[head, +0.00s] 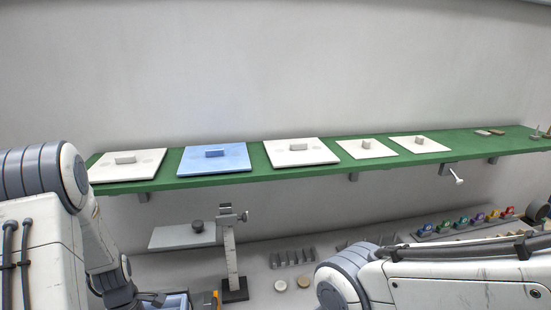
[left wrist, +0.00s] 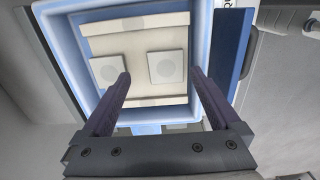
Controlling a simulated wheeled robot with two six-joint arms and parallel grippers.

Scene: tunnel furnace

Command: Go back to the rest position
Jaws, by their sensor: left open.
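My left gripper (left wrist: 160,75) is open in the left wrist view, with its two dark fingers spread and nothing between them. It points at a blue bin (left wrist: 60,50) that holds cream-coloured strips and two square plates (left wrist: 168,67), each with a faint round mark. I cannot tell how far the fingertips are from the plates. In the head view the left gripper (head: 150,299) shows only partly at the bottom left, beside the bin (head: 177,300). My right arm crosses the bottom right, and its gripper is not in view.
A green shelf (head: 215,178) along the wall carries white plates, a blue plate (head: 214,158) and small blocks. Below it are an upright stand (head: 231,255), a grey slab (head: 180,237), round discs (head: 281,286) and a rack of coloured items (head: 460,226).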

